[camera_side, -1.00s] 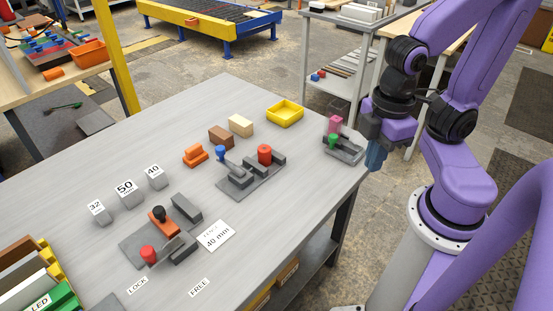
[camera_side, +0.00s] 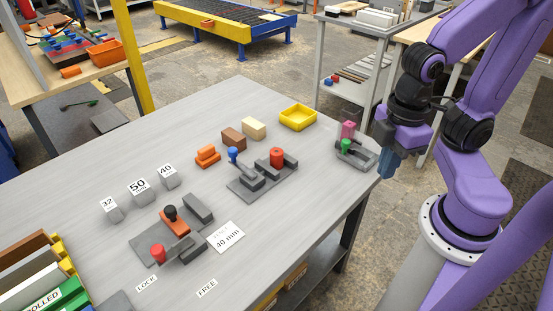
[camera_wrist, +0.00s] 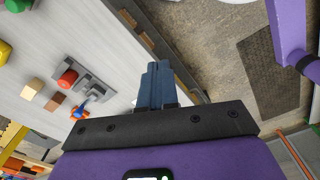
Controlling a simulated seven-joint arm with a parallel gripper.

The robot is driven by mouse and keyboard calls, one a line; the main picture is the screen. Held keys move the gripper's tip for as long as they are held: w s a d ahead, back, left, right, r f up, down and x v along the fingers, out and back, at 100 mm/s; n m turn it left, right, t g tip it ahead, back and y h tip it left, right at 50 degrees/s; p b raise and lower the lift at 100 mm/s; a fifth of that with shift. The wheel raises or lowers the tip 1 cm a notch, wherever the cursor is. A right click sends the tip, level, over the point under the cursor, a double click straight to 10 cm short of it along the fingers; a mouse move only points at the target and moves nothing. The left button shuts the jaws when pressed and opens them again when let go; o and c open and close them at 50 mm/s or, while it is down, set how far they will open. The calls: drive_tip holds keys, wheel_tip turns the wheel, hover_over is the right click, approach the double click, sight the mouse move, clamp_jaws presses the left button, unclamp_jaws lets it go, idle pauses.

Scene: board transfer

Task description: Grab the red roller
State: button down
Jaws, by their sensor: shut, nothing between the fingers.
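A red upright cylinder (camera_side: 277,157) sits on the grey fixture (camera_side: 246,189) in the middle of the table, beside a blue-knobbed lever (camera_side: 233,155). This red cylinder also shows in the wrist view (camera_wrist: 67,78). A second red cylinder (camera_side: 157,253) stands on the nearer grey fixture, beside an orange block with a black knob (camera_side: 171,213). I cannot tell which one is the red roller. My gripper (camera_side: 387,170) hangs beyond the table's right corner, well away from both. In the wrist view its blue fingers (camera_wrist: 158,85) are together and empty.
A small fixture with pink and green parts (camera_side: 346,142) stands near my gripper. A yellow tray (camera_side: 298,117), brown block (camera_side: 234,139), tan block (camera_side: 254,128) and orange piece (camera_side: 207,156) stand behind the middle fixture. The table's left back is clear.

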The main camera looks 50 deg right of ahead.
drive_tip(key=shift+c, duration=2.4)
unclamp_jaws()
drive_tip(key=shift+f, duration=0.1)
drive_tip(key=n+t+h, duration=0.8)
drive_tip(key=n+t, duration=0.3)
drive_tip(key=n, duration=0.6)
approach(277, 153)
drive_tip(key=x, duration=0.3)
drive_tip(key=shift+s+d+f, duration=0.1)
drive_tip(key=shift+s+f, duration=0.1)
drive_tip(key=shift+r+x, duration=0.2)
drive_tip(key=shift+x, duration=2.95)
